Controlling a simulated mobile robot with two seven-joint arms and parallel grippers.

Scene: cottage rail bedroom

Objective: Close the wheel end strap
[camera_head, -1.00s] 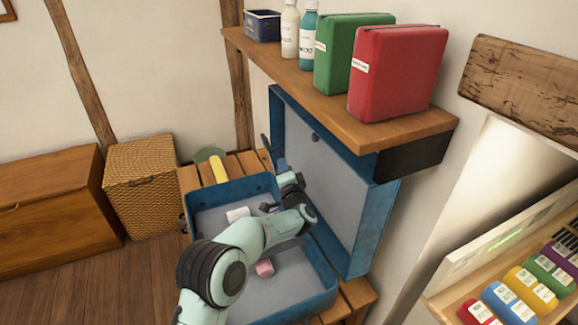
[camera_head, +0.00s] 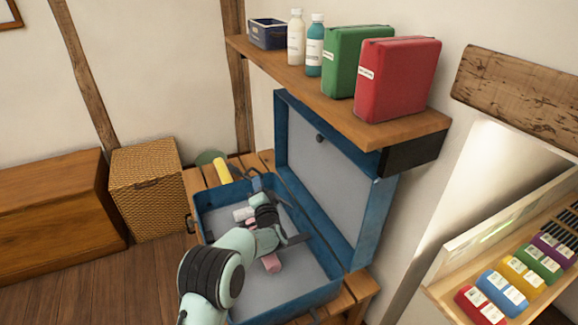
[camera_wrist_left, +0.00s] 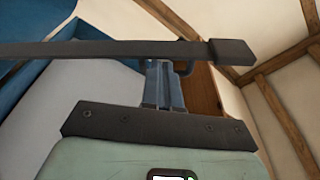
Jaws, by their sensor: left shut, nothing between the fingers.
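An open blue suitcase (camera_head: 206,230) lies on a slatted wooden bench, its lid (camera_head: 330,195) raised against the wall. My left gripper (camera_head: 257,184) is over the far part of the case, shut and empty. In the left wrist view its closed fingers (camera_wrist_left: 163,85) are partly covered by a long dark bar (camera_wrist_left: 110,49) with a block at its right end. I cannot tell whether that bar is the strap. A small dark piece (camera_head: 246,173) shows at the case's far end, partly hidden behind the gripper. My right gripper is out of view.
Pale items (camera_head: 243,213) and a pink roll (camera_head: 271,263) lie in the case. A yellow roll (camera_head: 221,171) is on the bench behind it. A wooden shelf (camera_head: 400,130) with boxes and bottles overhangs the lid. A wicker basket (camera_head: 148,188) stands left.

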